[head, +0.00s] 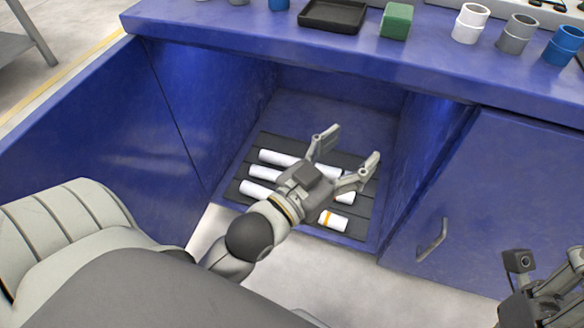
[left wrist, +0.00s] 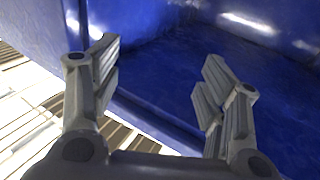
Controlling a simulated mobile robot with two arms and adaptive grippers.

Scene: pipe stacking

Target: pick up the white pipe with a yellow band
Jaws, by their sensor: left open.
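The white pipe with a yellow band (head: 337,222) lies on a dark slatted mat (head: 243,170) on the cabinet floor, at its front right. Its band looks orange-yellow, and its left part is hidden behind my left arm. My left gripper (head: 350,144) is open over the mat, behind this pipe in the head view, with its fingers pointing into the cabinet. In the left wrist view my left gripper (left wrist: 156,72) has nothing between its fingers, and the banded pipe cannot be made out. My right gripper is partly in view at the lower right (head: 545,300); its fingers are unclear.
Other white pipes (head: 276,158) lie on the mat, partly behind my left arm. An open blue door (head: 95,130) stands at left; a closed door with a handle (head: 432,240) is at right. The countertop above holds a black tray (head: 334,14), a green block (head: 397,20) and pipe pieces (head: 470,23).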

